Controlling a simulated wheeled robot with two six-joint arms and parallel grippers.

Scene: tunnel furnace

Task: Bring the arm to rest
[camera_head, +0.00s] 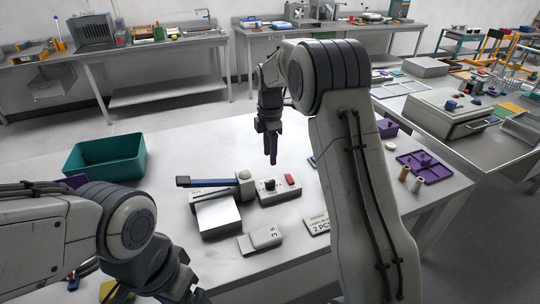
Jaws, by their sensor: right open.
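My right arm rises from the lower right and bends over at the top, and its gripper (270,146) hangs down above the white table (185,143). It is open and empty, a little behind a grey control box (278,189) with a black knob and a red button. My left arm comes in from the left, with its wrist at the lower left. Its left gripper (195,290) is at the bottom edge, mostly hidden by the wrist and cut off by the frame, so its fingers cannot be made out.
A teal bin (105,157) stands at the table's left. A press with a blue lever (212,182) and a grey block (260,238) lie near the middle. A purple tray (425,166) is at the right. Steel benches line the back, and clear tabletop lies behind the press.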

